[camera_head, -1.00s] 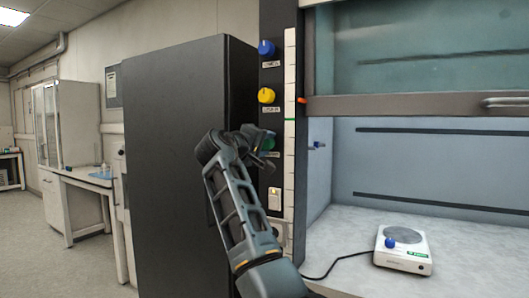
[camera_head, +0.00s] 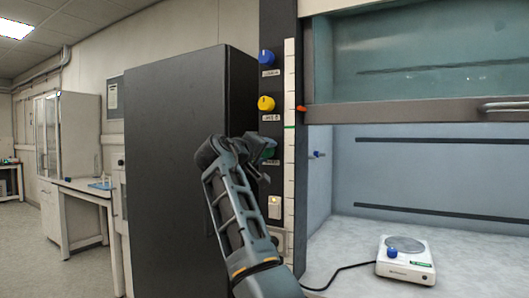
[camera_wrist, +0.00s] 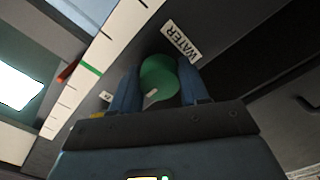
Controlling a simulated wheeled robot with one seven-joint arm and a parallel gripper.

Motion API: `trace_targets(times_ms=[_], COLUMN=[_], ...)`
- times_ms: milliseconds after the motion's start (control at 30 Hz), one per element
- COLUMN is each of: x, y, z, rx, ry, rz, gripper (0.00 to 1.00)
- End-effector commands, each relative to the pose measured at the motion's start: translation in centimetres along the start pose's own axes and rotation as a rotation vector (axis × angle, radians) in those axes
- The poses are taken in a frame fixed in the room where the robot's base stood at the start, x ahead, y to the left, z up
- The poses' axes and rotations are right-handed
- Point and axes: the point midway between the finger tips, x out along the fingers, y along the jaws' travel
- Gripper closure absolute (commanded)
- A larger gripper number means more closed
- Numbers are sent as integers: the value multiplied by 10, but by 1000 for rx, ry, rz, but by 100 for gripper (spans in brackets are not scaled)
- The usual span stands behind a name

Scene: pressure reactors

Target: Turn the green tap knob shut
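The green tap knob (camera_wrist: 158,76) is round, with a small pale mark, and sits on the dark panel beside a "WATER" label (camera_wrist: 181,42). In the wrist view, the two blue fingers of my gripper (camera_wrist: 160,90) lie on either side of the knob, close against it with no clear gap. In the head view, my gripper (camera_head: 262,150) is at the panel below the yellow knob and hides most of the green knob (camera_head: 269,151). The panel looks tilted in the wrist view.
A blue knob (camera_head: 266,57) and a yellow knob (camera_head: 266,103) are above on the same panel (camera_head: 271,84). A fume hood with a raised sash (camera_head: 420,107) stands to the right, with a white hotplate (camera_head: 405,262) inside. A dark cabinet (camera_head: 175,170) stands left.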

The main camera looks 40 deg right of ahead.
Motion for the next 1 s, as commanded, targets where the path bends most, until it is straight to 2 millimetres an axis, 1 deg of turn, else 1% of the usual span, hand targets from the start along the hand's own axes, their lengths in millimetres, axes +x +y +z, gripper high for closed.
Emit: trace_targets(times_ms=[33, 233, 467, 533, 667, 900, 1000], x=[0, 0, 0, -3, -18, -57, -69], y=[-1, 0, 0, 0, -2, -2, -2], z=[0, 0, 0, 0, 0, 0, 0], rx=[-1, -1, -1, -1, -1, 0, -1], ry=[0, 0, 1, 1, 3, 3, 1], rz=[-1, 0, 0, 1, 0, -1, 0], gripper=[50, 31, 31, 31, 31, 31, 31])
